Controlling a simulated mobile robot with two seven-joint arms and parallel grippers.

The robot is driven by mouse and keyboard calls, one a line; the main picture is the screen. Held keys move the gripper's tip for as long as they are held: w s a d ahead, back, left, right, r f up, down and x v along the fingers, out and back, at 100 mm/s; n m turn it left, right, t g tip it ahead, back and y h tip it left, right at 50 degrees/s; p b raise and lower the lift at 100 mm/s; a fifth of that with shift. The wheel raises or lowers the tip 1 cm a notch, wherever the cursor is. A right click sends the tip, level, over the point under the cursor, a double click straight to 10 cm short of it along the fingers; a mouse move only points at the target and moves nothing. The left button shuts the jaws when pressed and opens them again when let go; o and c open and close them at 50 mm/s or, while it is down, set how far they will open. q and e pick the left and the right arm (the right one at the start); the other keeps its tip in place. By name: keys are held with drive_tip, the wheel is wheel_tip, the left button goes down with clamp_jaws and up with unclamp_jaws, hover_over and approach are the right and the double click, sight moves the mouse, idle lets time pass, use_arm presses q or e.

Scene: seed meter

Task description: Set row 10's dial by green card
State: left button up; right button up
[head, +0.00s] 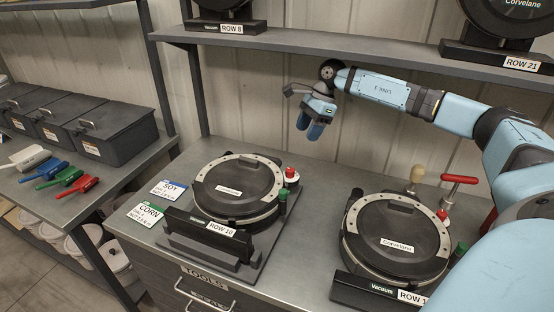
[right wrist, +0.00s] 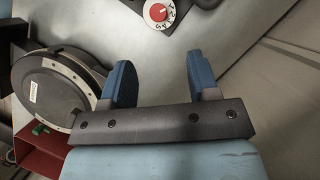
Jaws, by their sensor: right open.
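The row 10 meter (head: 240,190) is a round black-lidded unit with a pale rim and a "ROW 10" label. A red-topped dial (head: 291,173) stands at its right edge, with a green knob (head: 283,196) nearby. The dial setting is too small to read. The green CORN card (head: 147,211) lies left of the meter. My right gripper (head: 310,127) is open and empty, above and behind the meter, near the wall. In the right wrist view its fingers (right wrist: 157,70) are apart; a red dial with lettering (right wrist: 158,12) shows beyond them. My left gripper is out of view.
A blue SOY card (head: 170,189) lies behind the green one. A second meter (head: 397,240), with a red T-handle (head: 459,179) behind it, stands at the right. An upper shelf (head: 350,57) holds more units. Colored scoops (head: 66,178) and dark bins (head: 85,125) are on the left bench.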

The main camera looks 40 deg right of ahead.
sight(290, 169)
drive_tip(key=p+x, duration=0.2)
drive_tip(key=x, duration=1.1)
drive_tip(key=shift+a+f, duration=0.2)
drive_tip(key=c, duration=0.9)
drive_tip(key=shift+s+m+t, duration=0.1)
drive_tip(key=shift+m+t, duration=0.5)
drive_tip(key=shift+m, duration=0.7)
drive_tip(key=shift+h, duration=0.3)
